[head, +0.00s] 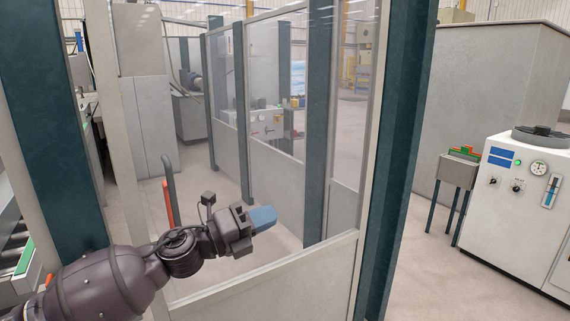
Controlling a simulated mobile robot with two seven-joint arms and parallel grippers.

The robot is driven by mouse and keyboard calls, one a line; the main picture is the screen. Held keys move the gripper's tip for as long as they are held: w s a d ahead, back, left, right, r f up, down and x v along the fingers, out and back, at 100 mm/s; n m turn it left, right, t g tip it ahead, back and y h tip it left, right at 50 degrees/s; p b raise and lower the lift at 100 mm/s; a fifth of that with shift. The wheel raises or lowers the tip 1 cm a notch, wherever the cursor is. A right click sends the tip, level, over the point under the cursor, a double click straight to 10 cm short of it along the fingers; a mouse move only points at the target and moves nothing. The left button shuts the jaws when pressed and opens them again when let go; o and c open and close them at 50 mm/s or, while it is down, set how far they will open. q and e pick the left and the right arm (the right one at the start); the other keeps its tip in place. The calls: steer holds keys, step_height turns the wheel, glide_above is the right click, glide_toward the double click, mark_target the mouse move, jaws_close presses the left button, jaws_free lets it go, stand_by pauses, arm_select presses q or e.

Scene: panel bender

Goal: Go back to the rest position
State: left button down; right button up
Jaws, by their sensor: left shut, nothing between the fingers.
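My left gripper (263,218) is in the head view, at the end of my dark arm that comes in from the lower left. Its blue fingertips are together and hold nothing. It is raised in front of the fence panel and points to the right. I cannot tell how far it is from the panel. My right gripper is not in the picture.
A fence with dark teal posts (388,160) and clear panels (341,110) stands close ahead. At the right are a white cabinet (505,220) with gauges and a small grey stand (456,172). An orange and grey handle (171,200) shows behind my arm. Floor (425,280) is clear at lower right.

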arm_select(q)
steer(key=s+a+f+n+t+y+b, duration=0.15)
steer(key=a+f+n+t+y, duration=0.4)
steer(key=f+n, duration=0.6)
steer(key=s+a+f+n+t+y+p, duration=0.15)
steer(key=a+f+n+y, duration=0.55)
steer(key=n, duration=0.8)
steer(key=s+a+f+n+g+y+b, duration=0.1)
steer(key=s+a+f+n, duration=0.3)
steer(key=s+f, duration=0.7)
steer(key=s+a+f+n+g+y+b, duration=0.1)
steer(key=s+a+f+n+g+y, duration=0.2)
steer(key=s+a+f, duration=0.4)
steer(key=s+f+n+y, duration=0.1)
steer(key=s+f, duration=0.4)
steer(key=s, duration=0.1)
steer(key=shift+s+a+n, duration=0.15)
steer(key=shift+a+n, duration=0.05)
steer(key=shift+n, duration=0.15)
steer(key=shift+y, duration=0.25)
